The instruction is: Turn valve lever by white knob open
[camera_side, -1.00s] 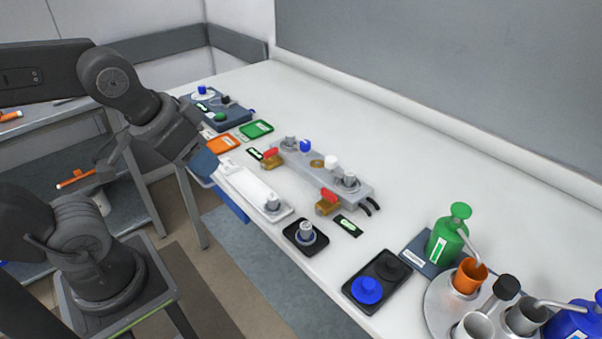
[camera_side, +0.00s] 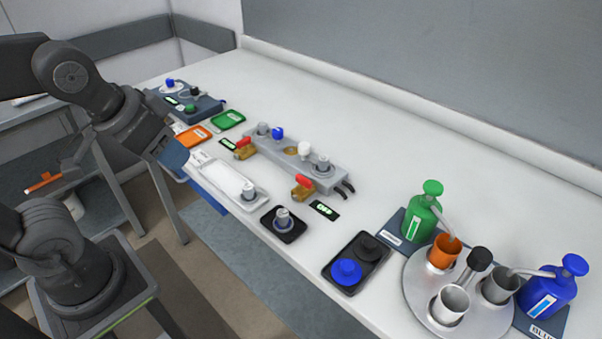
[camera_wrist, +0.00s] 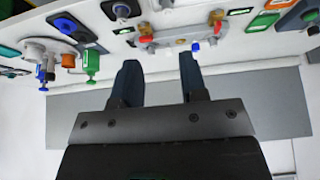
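The white knob (camera_side: 304,149) stands on the grey manifold (camera_side: 285,157) on the bench. A brass valve with a red lever (camera_side: 304,181) is at the manifold's near right side, close to the white knob. A second red lever (camera_side: 243,143) sits at the left end, nearer the blue knob (camera_side: 277,133). In the wrist view the lever near the white knob (camera_wrist: 145,28) and the blue knob (camera_wrist: 195,46) show beyond my fingers. My gripper (camera_wrist: 157,64) is open and empty. In the side view my gripper (camera_side: 172,152) hangs left of the manifold, apart from both levers.
A white tray (camera_side: 223,176) and a black pad with a metal knob (camera_side: 284,222) lie before the manifold. Orange (camera_side: 194,137) and green (camera_side: 229,119) trays lie left. Bottles and cups on a round plate (camera_side: 417,287) stand right. The bench behind the manifold is clear.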

